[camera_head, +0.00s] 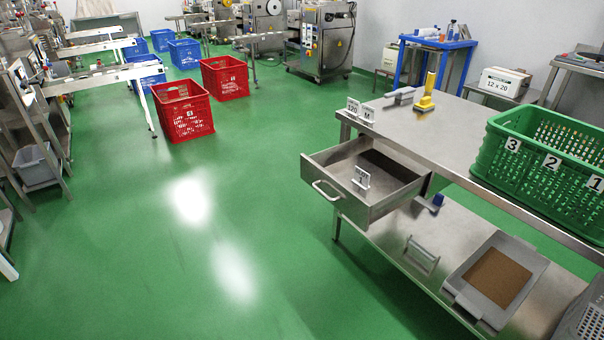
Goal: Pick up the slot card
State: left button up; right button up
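Several small white cards stand near the table's far left corner. One card (361,177) stands upright inside the open drawer (322,189), with a dark mark too small to read. Two more cards stand on the steel table top: one reads "120" (353,107) and the other seems to read "M" (368,115). I cannot tell by looks which of these is the slot card. Neither of my grippers is in view.
The steel table (440,142) holds a yellow tool (427,96) and a green crate (545,150) with numbered tags. Its lower shelf (385,240) holds a grey tray (453,287) with brown content. Red crates (184,112) stand on the open green floor (130,250).

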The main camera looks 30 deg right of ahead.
aim_at(361, 179)
jog(key=k+z, duration=0.15)
jog(key=z, duration=1.2)
jog(key=k+j, duration=0.05)
